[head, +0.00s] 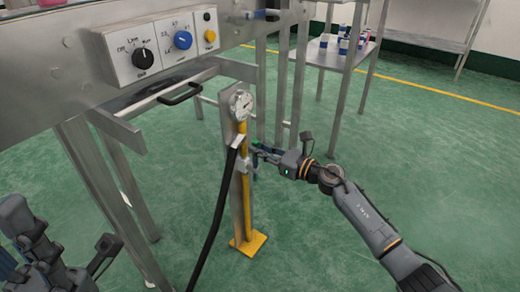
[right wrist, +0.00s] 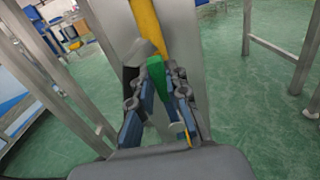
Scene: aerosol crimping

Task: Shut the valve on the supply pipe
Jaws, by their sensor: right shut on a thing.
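The yellow supply pipe (head: 242,192) runs up a grey metal post on a yellow foot, with a round gauge (head: 240,104) at its top. It also shows in the right wrist view (right wrist: 146,22). A green valve handle (right wrist: 157,76) sticks out from the pipe toward my right gripper. My right gripper (head: 257,150) reaches in from the right and is shut on this handle, which lies between its two fingers in the right wrist view (right wrist: 165,78). The valve body is mostly hidden. My left arm is at the lower left; its fingers do not show clearly.
A black hose (head: 215,215) hangs from a grey fitting on the pipe. A control panel (head: 160,43) with knobs and a machine frame stand at the upper left. A shelf with bottles (head: 343,45) stands behind. Green floor is clear on the right.

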